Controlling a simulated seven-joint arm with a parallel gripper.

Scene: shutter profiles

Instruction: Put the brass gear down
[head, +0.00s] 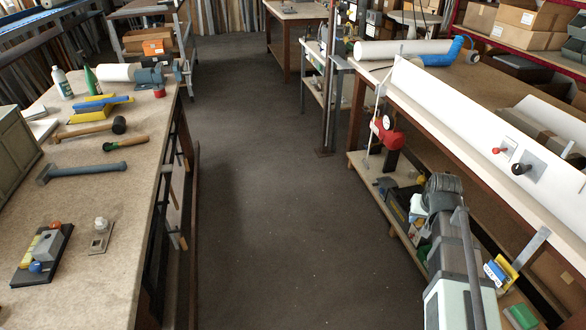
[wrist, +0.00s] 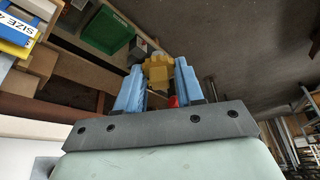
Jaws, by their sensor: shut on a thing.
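My gripper (wrist: 158,72) shows in the wrist view with two blue fingers standing up from a dark grey bar. A blocky brass-yellow piece, which I take for the brass gear (wrist: 158,71), sits between the fingertips. In the head view my arm reaches down at the lower right beside the right bench, and neither the fingers nor the gear can be made out there.
A green bin (wrist: 105,30) and a SIZE-labelled box (wrist: 15,30) are at the wrist view's upper left. The right bench has a long white profile (head: 460,130) and a loaded lower shelf. The left bench (head: 110,210) holds hammers and small tools. The dark aisle floor (head: 270,220) is clear.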

